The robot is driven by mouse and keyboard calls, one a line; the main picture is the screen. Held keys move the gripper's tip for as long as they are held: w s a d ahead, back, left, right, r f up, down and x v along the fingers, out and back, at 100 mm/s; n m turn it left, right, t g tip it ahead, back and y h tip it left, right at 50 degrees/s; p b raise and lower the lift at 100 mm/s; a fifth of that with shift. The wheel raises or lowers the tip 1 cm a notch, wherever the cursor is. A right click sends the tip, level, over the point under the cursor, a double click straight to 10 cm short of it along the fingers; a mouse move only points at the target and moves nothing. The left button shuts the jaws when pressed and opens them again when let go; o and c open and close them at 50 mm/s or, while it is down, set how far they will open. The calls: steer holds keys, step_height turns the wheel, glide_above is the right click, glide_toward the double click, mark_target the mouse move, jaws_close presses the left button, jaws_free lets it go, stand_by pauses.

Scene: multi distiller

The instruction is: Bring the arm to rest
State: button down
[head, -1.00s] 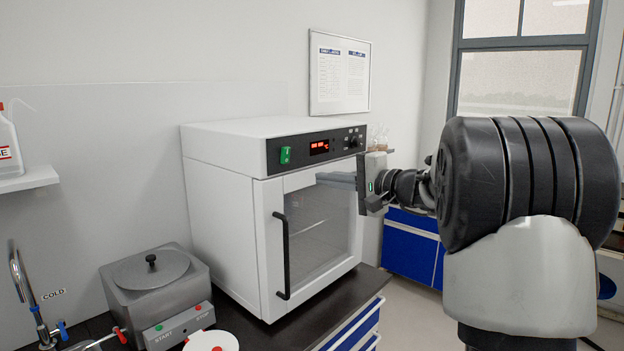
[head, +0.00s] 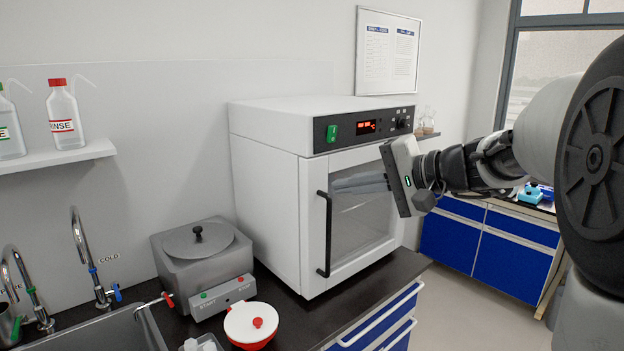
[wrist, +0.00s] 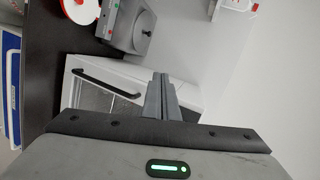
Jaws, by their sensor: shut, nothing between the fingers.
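My gripper (head: 361,184) is at the end of my arm, which reaches in from the right in the head view. Its grey fingers point left, in front of the oven's glass door. The fingers are together with nothing between them; they also show in the wrist view (wrist: 161,82). The white oven (head: 268,185) stands on the dark counter with its door closed and a red lit display. I cannot tell exactly how far the fingertips are from the door.
A steel bath (head: 203,278) with a lid and a red-and-white pot (head: 240,322) stand left of the oven. A sink (head: 130,328) with taps is further left. A shelf (head: 60,158) holds rinse bottles. Blue cabinets (head: 490,245) stand at the right. The floor between is clear.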

steer(key=s+a+f+n+g+h+p, duration=0.2)
steer(key=s+a+f+n+g+h, duration=0.1)
steer(key=s, duration=0.8)
steer(key=s+a+f+n+g+h+p, duration=0.1)
steer(key=s+a+f+n+g+h, duration=0.15)
steer(key=s, duration=0.95)
steer(key=s+d+n+t+h+p, duration=0.1)
steer(key=s+d+h, duration=0.1)
steer(key=d, duration=0.2)
steer(key=s+d+f+t+h+p, duration=0.1)
steer(key=s+d+h+p, duration=0.1)
steer(key=d+h, duration=0.1)
steer(key=shift+s+d+n, duration=0.3)
steer(key=shift+d+n, duration=0.05)
steer(key=shift+d, duration=0.55)
steer(key=shift+f, duration=0.1)
